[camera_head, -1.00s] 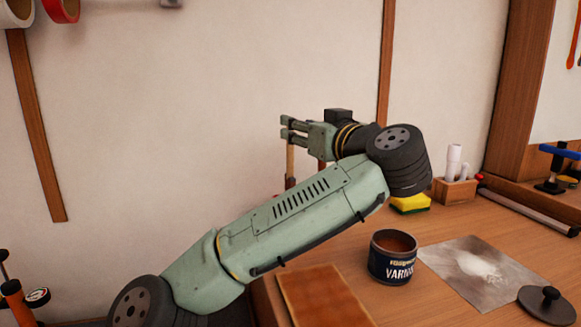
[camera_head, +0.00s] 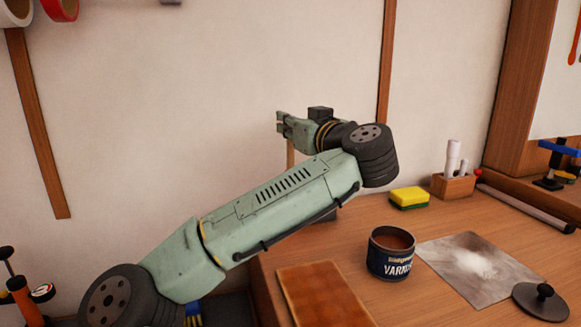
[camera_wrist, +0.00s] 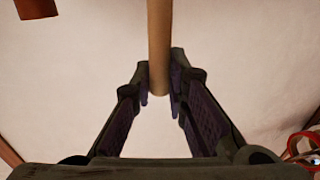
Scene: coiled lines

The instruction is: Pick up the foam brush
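A pale wooden rod, which looks like the foam brush's handle (camera_wrist: 159,45), runs down from the top edge in the wrist view and ends between my fingertips. In the head view a short length of the wooden handle (camera_head: 290,154) stands upright just below my gripper (camera_head: 281,124). My gripper points left towards the wall, with a gap between its fingers. In the wrist view the fingers (camera_wrist: 160,88) lie on either side of the handle's end, very close to it; whether they touch it I cannot tell. The foam head is hidden.
The bench holds a varnish tin (camera_head: 391,265), a brown board (camera_head: 318,297), a yellow sponge (camera_head: 409,193), a grey sheet (camera_head: 478,277), a black lid (camera_head: 543,301) and a wooden holder (camera_head: 453,186). The wall stands close behind my gripper. My arm hides the bench's back left corner.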

